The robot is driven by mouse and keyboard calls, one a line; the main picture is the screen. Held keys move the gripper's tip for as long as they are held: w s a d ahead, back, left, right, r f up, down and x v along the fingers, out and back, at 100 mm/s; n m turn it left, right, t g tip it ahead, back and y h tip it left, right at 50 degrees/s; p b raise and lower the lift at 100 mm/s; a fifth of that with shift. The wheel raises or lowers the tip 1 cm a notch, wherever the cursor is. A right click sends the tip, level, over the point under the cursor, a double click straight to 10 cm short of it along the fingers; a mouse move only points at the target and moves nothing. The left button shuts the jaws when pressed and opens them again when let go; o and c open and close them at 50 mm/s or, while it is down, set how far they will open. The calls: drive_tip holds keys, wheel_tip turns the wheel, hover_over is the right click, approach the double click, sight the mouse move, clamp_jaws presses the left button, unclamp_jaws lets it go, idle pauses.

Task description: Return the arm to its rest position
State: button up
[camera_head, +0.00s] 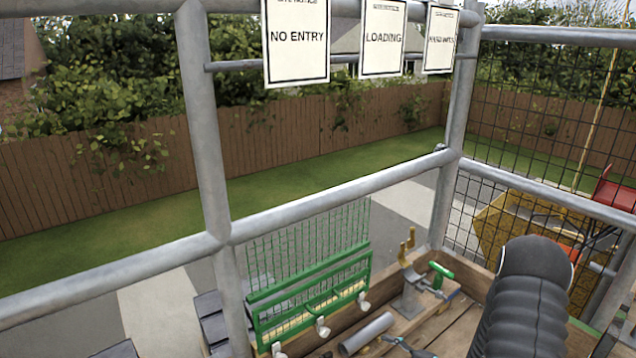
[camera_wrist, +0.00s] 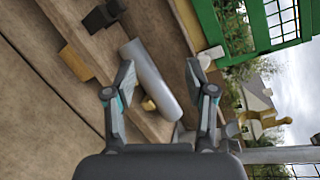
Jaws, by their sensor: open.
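My gripper (camera_wrist: 160,84) is open in the wrist view, its two fingers spread apart with nothing held between them. A grey metal tube (camera_wrist: 152,78) lies on the boards beyond the fingertips and shows in the gap between them; I cannot tell how far away it is. The same tube lies on the planks in the head view (camera_head: 368,334). My arm, in a black ribbed sleeve (camera_head: 525,300), rises at the lower right of the head view.
Scaffold poles (camera_head: 330,198) and a mesh panel (camera_head: 530,120) enclose the planks. A green wire-mesh gate (camera_head: 310,290) stands at the left edge. A grey clamp-like fitting (camera_head: 410,298) with a brass-coloured hook stands beside the tube. Small wooden blocks (camera_wrist: 75,62) lie on the boards.

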drive_tip(key=s+a+r+n+g+h+p, duration=0.1)
drive_tip(key=s+a+r+n+g, duration=0.15)
drive_tip(key=s+r+g, duration=0.45)
drive_tip(key=s+a+r+n+g+h+p, duration=0.1)
drive_tip(key=s+a+r+n+g+p, duration=0.15)
drive_tip(key=s+r+g, duration=0.45)
drive_tip(key=s+r+n+t+h+p, duration=0.2)
drive_tip(key=s+r+n+t+h, duration=0.1)
drive_tip(key=r, duration=0.7)
drive_tip(key=s+d+r+n+t+h+p, duration=0.1)
drive_tip(key=s+r+n+t+h+p, duration=0.2)
drive_tip(key=r, duration=0.7)
drive_tip(key=s+r+n+t+h+p, duration=0.2)
drive_tip(key=s+r, duration=0.4)
drive_tip(key=r, duration=0.4)
drive_tip(key=shift+s+d+n+t+h, duration=0.25)
drive_tip(key=shift+d+n+t+h, duration=0.1)
drive_tip(key=shift+n+t+h, duration=0.4)
